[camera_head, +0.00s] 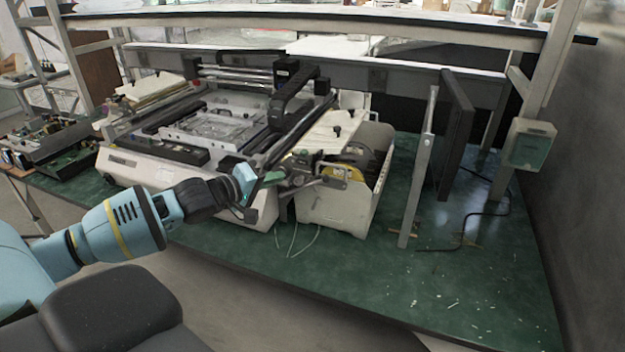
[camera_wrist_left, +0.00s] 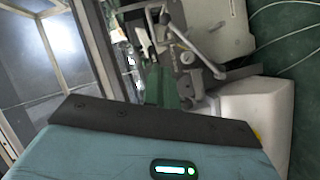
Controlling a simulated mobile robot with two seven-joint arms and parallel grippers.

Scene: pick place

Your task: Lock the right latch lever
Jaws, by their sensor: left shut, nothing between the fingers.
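A metal latch lever (camera_head: 326,181) sits at the front right of the beige machine (camera_head: 262,212), beside a yellow part. In the left wrist view the lever (camera_wrist_left: 192,46) is a grey bar that runs down to a dark joint near the machine's edge. My left gripper (camera_head: 273,177) comes in from the left in the head view. My right gripper is not in view.
The machine stands on a green table (camera_head: 400,285) under a shelf frame. A metal upright (camera_head: 417,170) and a dark panel (camera_head: 456,125) stand to the right. Thin cables hang before the machine. Circuit boards (camera_head: 55,145) lie far left. The table's front right is mostly clear.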

